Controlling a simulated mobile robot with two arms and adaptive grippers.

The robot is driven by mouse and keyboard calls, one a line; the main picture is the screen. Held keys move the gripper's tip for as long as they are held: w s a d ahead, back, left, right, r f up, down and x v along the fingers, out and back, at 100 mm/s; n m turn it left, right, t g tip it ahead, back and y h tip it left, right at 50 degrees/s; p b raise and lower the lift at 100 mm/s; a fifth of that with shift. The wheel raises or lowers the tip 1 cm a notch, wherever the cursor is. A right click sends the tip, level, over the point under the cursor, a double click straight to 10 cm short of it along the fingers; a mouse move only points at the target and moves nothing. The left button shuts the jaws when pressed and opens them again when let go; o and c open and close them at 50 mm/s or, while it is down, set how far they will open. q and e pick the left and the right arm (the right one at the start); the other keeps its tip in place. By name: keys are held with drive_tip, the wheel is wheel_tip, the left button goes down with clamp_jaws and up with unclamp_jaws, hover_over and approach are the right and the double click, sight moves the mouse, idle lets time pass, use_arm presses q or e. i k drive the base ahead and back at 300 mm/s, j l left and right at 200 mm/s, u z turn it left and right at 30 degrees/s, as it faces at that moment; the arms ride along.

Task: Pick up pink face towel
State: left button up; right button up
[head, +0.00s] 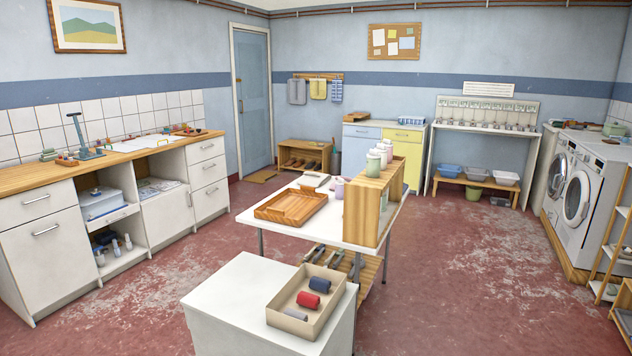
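I cannot make out a pink face towel in the head view. Towels hang on a rail on the back wall: a grey one (297,92), a yellow one (318,89) and a blue one (336,92). A shallow beige box (283,322) on the white cabinet in front holds a red roll (308,299), a dark blue roll (320,285) and a small greyish piece (296,314). Neither of my grippers is in view.
A white table (285,226) bears a wooden tray (291,207) and a wooden box shelf (367,212) with jars on top. A long counter (20,181) stands left, washing machines (591,200) right.

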sight(348, 179)
drive_tip(key=i+l+z, duration=0.35)
drive_tip(key=i, duration=0.75)
drive_tip(key=i+z, duration=0.35)
drive_tip(key=i, duration=0.75)
drive_tip(key=i+l+u, duration=0.2)
drive_tip(key=i, duration=0.25)
drive_tip(key=i+u, duration=0.25)
drive_tip(key=i, duration=0.2)
drive_tip(key=i+l+u, duration=0.2)
drive_tip(key=i, duration=0.2)
drive_tip(key=i+l+u, duration=0.2)
drive_tip(key=i+l, duration=0.15)
drive_tip(key=i, duration=0.05)
